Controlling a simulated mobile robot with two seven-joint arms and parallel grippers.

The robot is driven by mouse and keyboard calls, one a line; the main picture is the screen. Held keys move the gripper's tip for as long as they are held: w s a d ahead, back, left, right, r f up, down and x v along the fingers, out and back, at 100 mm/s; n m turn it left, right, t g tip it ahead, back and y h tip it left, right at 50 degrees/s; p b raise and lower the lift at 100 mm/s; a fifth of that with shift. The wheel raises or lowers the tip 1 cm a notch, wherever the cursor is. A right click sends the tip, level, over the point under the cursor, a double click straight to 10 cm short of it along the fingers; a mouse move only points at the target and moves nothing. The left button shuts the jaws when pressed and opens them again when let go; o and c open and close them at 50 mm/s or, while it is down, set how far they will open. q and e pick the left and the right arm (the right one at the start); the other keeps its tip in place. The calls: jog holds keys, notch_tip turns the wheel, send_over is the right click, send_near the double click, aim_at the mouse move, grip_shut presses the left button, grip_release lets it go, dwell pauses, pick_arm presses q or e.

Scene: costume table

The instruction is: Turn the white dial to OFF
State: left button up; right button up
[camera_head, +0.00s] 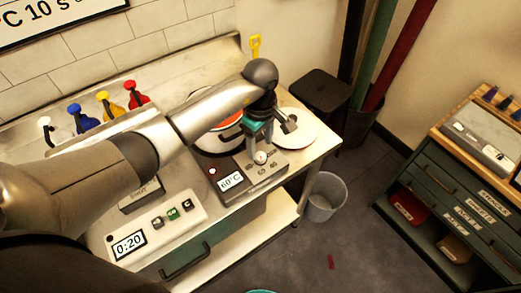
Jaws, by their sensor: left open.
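The white dial (261,158) is a small round knob on the top panel of a grey machine (284,163) near the table's right end. Small dark markings surround the dial, too small to read. A dark display part with "60°C" (231,181) sits at the machine's left. My left arm reaches across the table from the left. My left gripper (259,147) points down just above the dial, with open fingers. I cannot tell whether they touch it. My right gripper is not in view.
A white unit with a "0:20" display (128,245) and several buttons stands at the table's front left. Coloured bottles (109,105) line the back. A round white plate (296,130) lies behind the machine. A bin (325,198) stands on the floor; a drawer cabinet (452,200) is at right.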

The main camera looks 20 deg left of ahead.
aim_at(260, 155)
pick_arm(q)
jog(key=shift+f, duration=1.9)
jog(key=shift+c, duration=0.3)
grip_shut()
